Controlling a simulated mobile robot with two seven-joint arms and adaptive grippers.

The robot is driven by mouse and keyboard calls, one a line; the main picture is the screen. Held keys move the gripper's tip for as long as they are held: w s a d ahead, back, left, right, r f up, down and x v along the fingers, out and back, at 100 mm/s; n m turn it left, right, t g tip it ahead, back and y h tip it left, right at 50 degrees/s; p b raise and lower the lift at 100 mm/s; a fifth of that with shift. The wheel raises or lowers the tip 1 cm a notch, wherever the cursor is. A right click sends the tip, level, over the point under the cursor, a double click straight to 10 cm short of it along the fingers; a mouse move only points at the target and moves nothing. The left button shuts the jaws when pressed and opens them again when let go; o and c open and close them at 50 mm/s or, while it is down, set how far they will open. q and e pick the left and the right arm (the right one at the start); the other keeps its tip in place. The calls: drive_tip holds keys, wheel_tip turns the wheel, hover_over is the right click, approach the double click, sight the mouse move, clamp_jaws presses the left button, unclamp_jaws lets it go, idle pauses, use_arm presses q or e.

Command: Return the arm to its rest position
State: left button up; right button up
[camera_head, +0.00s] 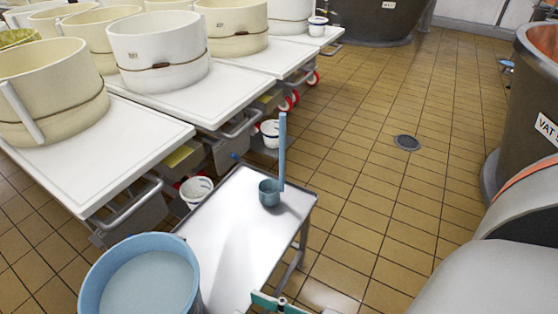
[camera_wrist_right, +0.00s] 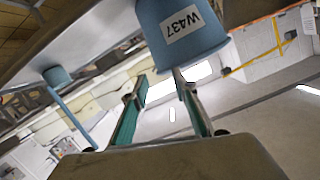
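My right gripper (camera_head: 268,301) shows in part at the bottom edge of the head view, beside the near end of the metal cart. In the right wrist view its two green-padded fingers (camera_wrist_right: 160,87) are apart with nothing between them. A blue bucket (camera_wrist_right: 185,30) labelled W437 appears beyond the fingertips there. My right arm, pale grey, fills the lower right of the head view. My left gripper is not in view.
A blue ladle (camera_head: 269,192) stands upright on the metal cart (camera_head: 225,230). A large blue bucket (camera_head: 140,280) is at the cart's near left. White tables (camera_head: 120,150) carry several cream moulds. A copper vat (camera_head: 530,110) stands right. Tiled floor between is clear.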

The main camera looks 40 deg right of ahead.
drive_tip(key=s+d+f+n+g+h, duration=0.1)
drive_tip(key=s+f+n+g, duration=0.1)
drive_tip(key=s+f+n, duration=0.1)
drive_tip(key=shift+s+d+f+g, duration=0.15)
drive_tip(key=shift+s+f+g, duration=0.15)
drive_tip(key=shift+s+f, duration=0.45)
drive_tip(key=shift+r, duration=0.1)
